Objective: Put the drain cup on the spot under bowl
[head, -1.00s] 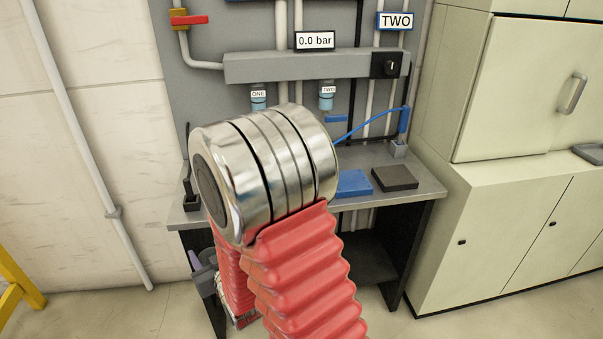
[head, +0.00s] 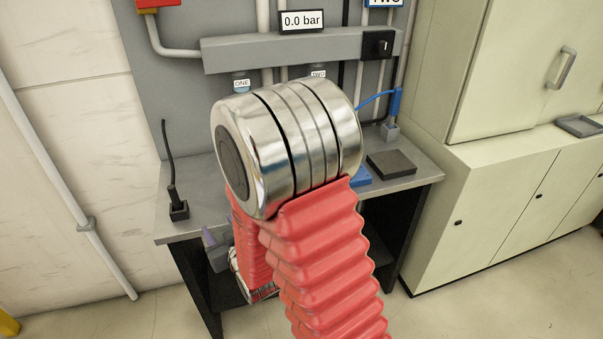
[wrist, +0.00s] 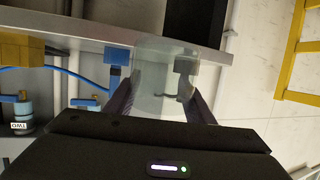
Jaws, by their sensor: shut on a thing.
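A clear, see-through drain cup (wrist: 150,75) is between the fingers of my gripper (wrist: 160,98) in the wrist view, and the gripper is shut on it. In the head view only a small part of my gripper (head: 210,240) shows, low at the bench's front left; my arm hides the rest, and I cannot make out the cup there. Bowl ONE (head: 241,84) and bowl TWO (head: 318,74) hang under the grey manifold, both partly hidden by my arm. Bowl TWO (wrist: 20,112) also shows at the wrist view's left edge. No spot under a bowl can be made out.
The grey bench (head: 410,182) holds a blue pad (head: 361,178), a dark pad (head: 391,164) and, at left, a black socket (head: 179,208) with a cable. A blue hose (head: 375,99) runs at right. A cabinet (head: 520,190) stands at right.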

